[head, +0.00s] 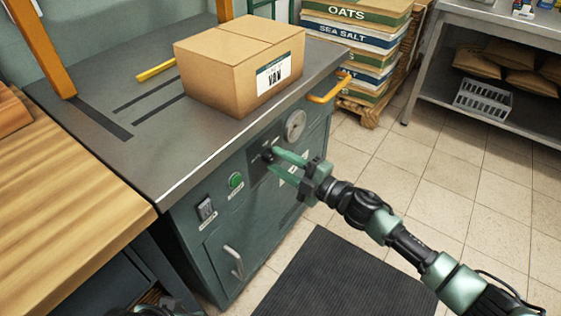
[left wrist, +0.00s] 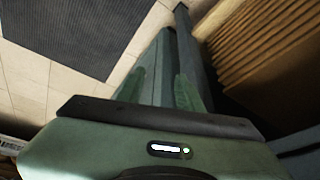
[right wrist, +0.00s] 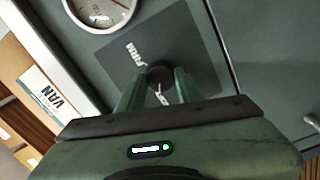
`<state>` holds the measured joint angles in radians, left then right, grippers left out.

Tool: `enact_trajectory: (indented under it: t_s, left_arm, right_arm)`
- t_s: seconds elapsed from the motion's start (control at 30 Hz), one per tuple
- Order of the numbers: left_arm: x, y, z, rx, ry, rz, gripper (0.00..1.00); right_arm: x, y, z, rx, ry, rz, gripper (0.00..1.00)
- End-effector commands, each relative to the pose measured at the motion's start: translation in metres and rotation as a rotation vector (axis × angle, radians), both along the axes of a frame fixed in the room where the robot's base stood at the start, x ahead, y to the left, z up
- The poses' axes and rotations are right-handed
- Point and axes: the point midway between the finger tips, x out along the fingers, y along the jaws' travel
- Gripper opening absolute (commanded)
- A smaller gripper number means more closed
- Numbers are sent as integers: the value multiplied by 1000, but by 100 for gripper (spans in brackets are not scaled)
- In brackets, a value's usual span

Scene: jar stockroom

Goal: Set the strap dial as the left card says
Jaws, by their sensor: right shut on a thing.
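The strap dial is a small dark knob (head: 267,154) on a dark plate on the front of the green machine (head: 190,232). My right gripper (head: 275,160) is shut on it from the front. In the right wrist view the dial (right wrist: 160,74) sits between the two green fingertips, with a white mark on the plate near it. The dial's setting is too small and covered to read. No card can be made out as the left card. My left gripper (left wrist: 158,88) shows in the left wrist view, fingers apart and empty, low by the machine's front.
A cardboard box (head: 225,68) with a VAN label stands on the machine top. A round gauge (head: 294,125), a green button (head: 235,181) and a switch (head: 206,209) are on its front. A wooden bench (head: 70,190) is at left. A dark mat (head: 340,280) lies on the floor.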

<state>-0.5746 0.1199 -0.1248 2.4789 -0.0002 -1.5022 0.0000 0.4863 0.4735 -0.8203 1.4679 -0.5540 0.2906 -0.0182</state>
Motion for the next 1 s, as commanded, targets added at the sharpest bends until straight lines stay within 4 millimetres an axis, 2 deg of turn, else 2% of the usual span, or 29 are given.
enact_trajectory:
  t_s: [0.23, 0.27, 0.3, 0.33, 0.67, 0.77, 0.87, 1.0]
  left_arm:
    - [1, 0, 0, -1, -1, 0, 36]
    - [1, 0, 0, -1, -1, 0, 36]
    - [1, 0, 0, -1, -1, 0, 36]
    - [1, 0, 0, -1, -1, 0, 36]
    - [0, 0, 0, 0, 3, 0, 36]
    - [-4, 0, 0, 2, 20, 0, 36]
    - [-18, 4, -2, 14, 83, 6, 36]
    - [-18, 4, 1, 15, 83, 6, 36]
  right_arm:
    - [-1, 1, -1, -3, -2, 2, 0]
    - [-1, 1, -1, -2, -1, 2, 40]
    - [-1, 1, -1, -2, -1, 2, 51]
    - [-1, 1, -1, -2, -1, 2, 56]
    - [-1, -1, 0, -1, 0, 0, 56]
    - [-7, -9, -1, -1, 2, 0, 56]
    - [-17, -22, -2, -4, 3, -1, 56]
    - [-32, -41, -3, -3, 2, 0, 56]
